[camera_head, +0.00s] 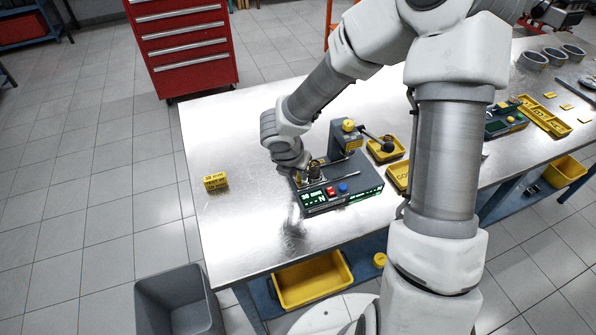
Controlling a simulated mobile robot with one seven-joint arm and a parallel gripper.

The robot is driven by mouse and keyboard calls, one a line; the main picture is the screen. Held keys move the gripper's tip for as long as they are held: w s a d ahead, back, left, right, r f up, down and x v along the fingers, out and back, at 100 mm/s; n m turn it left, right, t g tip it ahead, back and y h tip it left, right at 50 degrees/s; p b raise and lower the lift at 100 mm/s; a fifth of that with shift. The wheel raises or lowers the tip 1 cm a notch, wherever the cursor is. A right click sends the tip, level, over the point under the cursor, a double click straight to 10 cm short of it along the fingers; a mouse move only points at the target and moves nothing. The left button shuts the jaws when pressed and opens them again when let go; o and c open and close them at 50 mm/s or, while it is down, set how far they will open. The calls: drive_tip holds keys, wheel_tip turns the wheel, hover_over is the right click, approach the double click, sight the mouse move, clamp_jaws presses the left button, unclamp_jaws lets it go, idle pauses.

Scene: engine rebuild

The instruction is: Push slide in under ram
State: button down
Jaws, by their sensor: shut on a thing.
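The press (339,198) is a dark grey machine on the steel table, with a green-lit display and a red and a blue button on its front. Its upright column carries the ram head, with a yellow cap (348,126) on top and a dark lever reaching right. The slide (312,180) lies on the press's top at the left, with a small yellow and dark part on it. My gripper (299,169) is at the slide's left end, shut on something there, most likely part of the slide. My wrist hides the fingertips and the exact contact.
A yellow block (216,181) stands on the table at the left. Yellow trays (386,149) lie right of the press, partly behind my arm. A grey bin (179,302) and a yellow bin (312,281) are below the front edge.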

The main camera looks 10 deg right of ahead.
drive_tip(key=shift+d, duration=0.1)
drive_tip(key=d, duration=0.3)
drive_tip(key=w+d+p, duration=0.1)
drive_tip(key=d, duration=0.5)
drive_tip(key=shift+w, duration=0.3)
drive_tip(key=shift+d, duration=0.1)
drive_tip(key=c, duration=0.8)
unclamp_jaws()
drive_tip(key=shift+d, duration=0.1)
drive_tip(key=shift+r+p, duration=0.1)
drive_tip(key=shift+p, duration=0.2)
drive_tip(key=p+v, duration=0.7)
drive_tip(key=v, duration=1)
drive_tip(key=shift+r, duration=0.15)
